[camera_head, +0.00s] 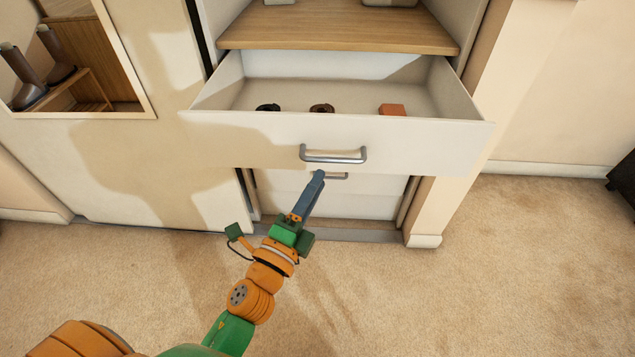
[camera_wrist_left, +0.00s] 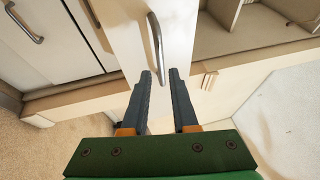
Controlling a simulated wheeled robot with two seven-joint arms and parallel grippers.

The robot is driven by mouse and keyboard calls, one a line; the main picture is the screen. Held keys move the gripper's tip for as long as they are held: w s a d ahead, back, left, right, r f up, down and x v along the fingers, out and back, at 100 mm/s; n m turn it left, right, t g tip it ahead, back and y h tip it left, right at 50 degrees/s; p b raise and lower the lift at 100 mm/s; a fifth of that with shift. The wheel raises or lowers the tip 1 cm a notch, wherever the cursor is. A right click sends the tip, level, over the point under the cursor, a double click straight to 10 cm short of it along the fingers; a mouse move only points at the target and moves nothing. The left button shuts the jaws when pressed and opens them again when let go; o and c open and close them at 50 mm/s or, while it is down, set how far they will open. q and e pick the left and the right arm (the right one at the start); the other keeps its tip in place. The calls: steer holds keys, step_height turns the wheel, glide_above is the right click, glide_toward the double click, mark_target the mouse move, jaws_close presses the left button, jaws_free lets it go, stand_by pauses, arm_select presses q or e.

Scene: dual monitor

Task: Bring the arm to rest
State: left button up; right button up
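My left arm (camera_head: 250,300), orange and green, reaches from the bottom left towards an open white drawer. My left gripper (camera_head: 310,190) has dark fingers pointing up at the drawer front, just below its metal handle (camera_head: 333,157). My right gripper is not in view.
The upper drawer (camera_head: 230,128) is pulled out and holds two small dark items and an orange block (camera_head: 392,109). A closed lower drawer (camera_head: 375,195) sits beneath it. A wooden shelf (camera_head: 340,32) is above. Carpet (camera_head: 480,290) lies clear to the right.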

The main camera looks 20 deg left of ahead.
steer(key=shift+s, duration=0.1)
